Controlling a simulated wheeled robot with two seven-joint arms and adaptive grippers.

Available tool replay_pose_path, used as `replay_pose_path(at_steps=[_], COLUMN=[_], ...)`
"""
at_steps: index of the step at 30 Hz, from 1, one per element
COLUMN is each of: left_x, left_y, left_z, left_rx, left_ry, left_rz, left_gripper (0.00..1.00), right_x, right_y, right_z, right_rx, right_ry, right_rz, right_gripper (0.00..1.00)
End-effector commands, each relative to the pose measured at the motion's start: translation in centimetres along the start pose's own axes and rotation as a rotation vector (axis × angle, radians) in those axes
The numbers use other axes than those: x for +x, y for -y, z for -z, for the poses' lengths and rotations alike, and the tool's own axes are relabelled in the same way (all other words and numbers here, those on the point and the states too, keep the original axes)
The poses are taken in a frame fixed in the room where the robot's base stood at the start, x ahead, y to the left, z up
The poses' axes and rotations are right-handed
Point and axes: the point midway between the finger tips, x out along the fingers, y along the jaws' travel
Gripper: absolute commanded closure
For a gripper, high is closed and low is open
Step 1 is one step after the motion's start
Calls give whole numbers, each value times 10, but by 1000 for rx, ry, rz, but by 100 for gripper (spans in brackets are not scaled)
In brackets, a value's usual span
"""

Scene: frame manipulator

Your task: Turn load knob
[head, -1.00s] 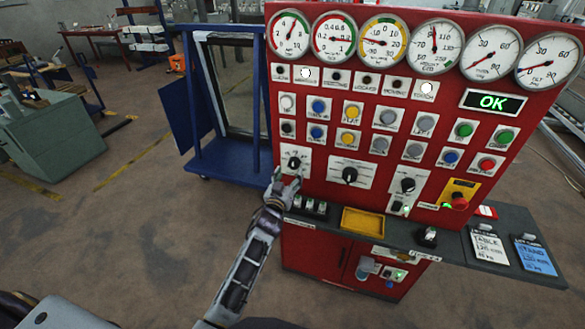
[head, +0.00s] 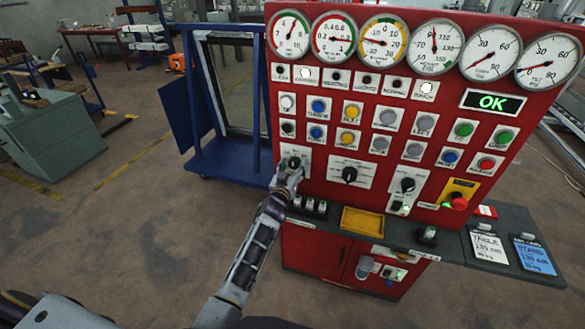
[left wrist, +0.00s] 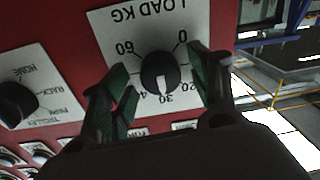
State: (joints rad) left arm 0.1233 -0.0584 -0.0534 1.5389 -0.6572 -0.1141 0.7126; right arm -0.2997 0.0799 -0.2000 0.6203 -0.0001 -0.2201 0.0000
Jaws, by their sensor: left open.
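The load knob (left wrist: 160,72) is a round black knob on a white plate marked LOAD KG, which appears upside down in the left wrist view. In the head view the load knob (head: 294,161) is at the lower left of the red panel (head: 318,190), partly hidden by my left gripper. My left gripper (left wrist: 159,62) is open, with one green-lined finger on each side of the knob. I cannot tell whether the fingers touch it. In the head view my left gripper (head: 287,176) is right in front of the knob plate. My right gripper is not in view.
A second black knob (head: 350,174) sits to the right of the load knob. Several gauges (head: 290,36) and buttons fill the panel above. A grey shelf (head: 455,243) juts out below, with a yellow tray (head: 362,220). A blue frame trolley (head: 222,160) stands to the left.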

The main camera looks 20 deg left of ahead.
Motion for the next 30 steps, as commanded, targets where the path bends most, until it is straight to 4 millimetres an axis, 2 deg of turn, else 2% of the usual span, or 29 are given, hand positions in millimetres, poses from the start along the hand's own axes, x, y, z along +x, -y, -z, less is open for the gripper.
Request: replay_pose_path(at_steps=[2, 12, 13, 23, 30], left_x=[0, 0, 0, 0, 0], left_y=[0, 0, 0, 0, 0], left_z=[0, 0, 0, 0, -1], left_rx=[0, -1, -1, 30, 126], left_ry=[0, 0, 0, -1, -5], left_rz=[0, 0, 0, 0, -1], left_gripper=[39, 83, 85, 85, 85], right_x=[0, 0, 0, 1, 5], right_y=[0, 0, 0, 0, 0], right_z=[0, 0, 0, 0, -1], right_rx=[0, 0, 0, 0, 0], right_ry=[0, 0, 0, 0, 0], right_rz=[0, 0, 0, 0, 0], right_gripper=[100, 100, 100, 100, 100])
